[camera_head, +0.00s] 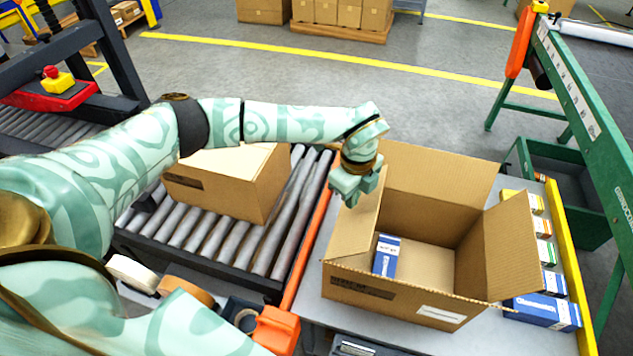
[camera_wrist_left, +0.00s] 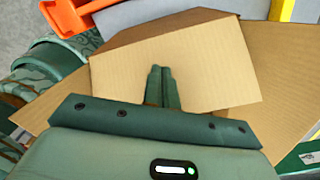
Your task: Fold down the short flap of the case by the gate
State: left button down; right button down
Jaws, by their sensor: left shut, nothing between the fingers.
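The case (camera_head: 400,290) is an open brown carton on the grey table. Its short flap by the gate (camera_head: 366,222) is the left one and stands up, leaning a little. The orange gate (camera_head: 310,232) runs along the end of the roller conveyor, left of the case. My left gripper (camera_head: 352,190) is shut and empty, at the upper left side of that flap. In the left wrist view its closed fingers (camera_wrist_left: 164,86) are in front of a cardboard panel (camera_wrist_left: 195,62); I cannot tell whether they touch it. My right gripper is not in view.
A blue-and-white box (camera_head: 386,255) stands inside the case. The back flap (camera_head: 440,175) stands up and the right flap (camera_head: 512,245) leans outward. Several small cartons (camera_head: 540,310) line the table's right side. A closed carton (camera_head: 225,185) sits on the rollers.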

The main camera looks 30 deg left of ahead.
aim_at(369, 206)
pick_arm(q)
jog(key=shift+w+d+f, duration=0.15)
jog(key=shift+d+f, duration=0.05)
jog(key=shift+d, duration=0.3)
jog(key=shift+w+d+f, duration=0.1)
jog(key=shift+d+f, duration=0.1)
jog(key=shift+d, duration=0.25)
jog(key=shift+f+b, duration=0.1)
jog(key=shift+b, duration=0.2)
jog(key=shift+w+d+f+b, duration=0.2)
jog(key=shift+d+f+b, duration=0.35)
jog(key=shift+d+f, duration=0.3)
jog(key=shift+d+r, duration=0.1)
jog(key=shift+d, duration=0.05)
jog(key=shift+w+d+f+b, duration=0.15)
jog(key=shift+d+f+b, duration=0.3)
jog(key=shift+d+f, duration=0.35)
jog(key=shift+a, duration=0.2)
